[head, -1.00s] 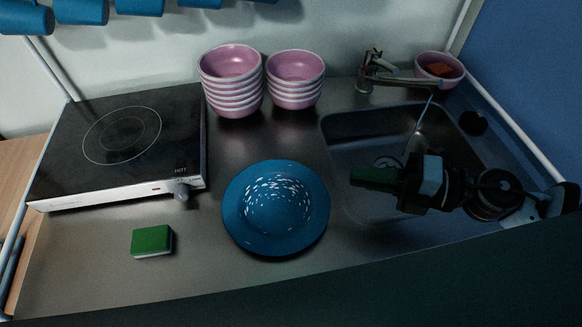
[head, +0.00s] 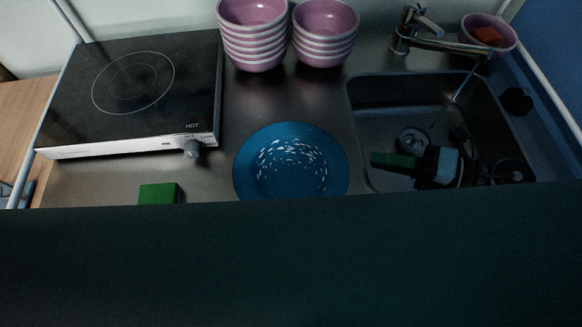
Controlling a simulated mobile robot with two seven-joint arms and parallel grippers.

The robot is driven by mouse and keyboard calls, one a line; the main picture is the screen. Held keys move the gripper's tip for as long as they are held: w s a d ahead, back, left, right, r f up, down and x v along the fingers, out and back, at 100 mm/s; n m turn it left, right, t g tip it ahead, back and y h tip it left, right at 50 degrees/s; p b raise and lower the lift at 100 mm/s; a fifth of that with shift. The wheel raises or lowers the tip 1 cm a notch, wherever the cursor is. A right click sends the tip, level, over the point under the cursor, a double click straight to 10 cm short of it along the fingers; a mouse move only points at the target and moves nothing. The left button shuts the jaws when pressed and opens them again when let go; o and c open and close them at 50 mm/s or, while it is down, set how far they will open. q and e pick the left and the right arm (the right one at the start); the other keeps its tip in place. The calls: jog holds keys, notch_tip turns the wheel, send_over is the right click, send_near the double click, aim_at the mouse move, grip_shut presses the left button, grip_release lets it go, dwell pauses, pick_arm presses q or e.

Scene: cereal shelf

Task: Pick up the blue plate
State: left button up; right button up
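The blue plate (head: 290,165), with white flecks in its middle, lies on the steel counter between the hot plate and the sink. Its front edge is hidden behind a dark surface at the bottom of the head view. My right gripper (head: 388,160) is over the sink, to the right of the plate and apart from it. Its dark green tip points left towards the plate. The fingers show from the side, so their opening cannot be told. My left gripper is not in view.
A black hot plate (head: 135,80) stands at left, with a green sponge (head: 158,193) in front. Stacked pink bowls (head: 254,45) stand behind the plate. The sink (head: 365,90) and faucet (head: 405,30) are at right. A dark surface (head: 290,265) fills the lower view.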

aim_at(342, 154)
jog(key=x, duration=0.2)
jog(key=shift+w+a+r+p, duration=0.1)
jog(key=shift+a+r+p, duration=0.05)
jog(key=shift+a+p, duration=0.25)
jog(key=p+x, duration=0.1)
jog(key=x, duration=0.2)
jog(key=shift+w+a, duration=0.15)
jog(key=shift+a, duration=0.05)
jog(key=shift+w+a, duration=0.1)
jog(key=shift+a, duration=0.2)
jog(key=shift+a+f, duration=0.2)
jog(key=shift+f, duration=0.1)
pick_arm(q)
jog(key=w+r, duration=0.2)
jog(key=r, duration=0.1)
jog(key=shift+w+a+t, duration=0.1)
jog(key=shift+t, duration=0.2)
pick_arm(e)
jog(key=shift+c, duration=0.3)
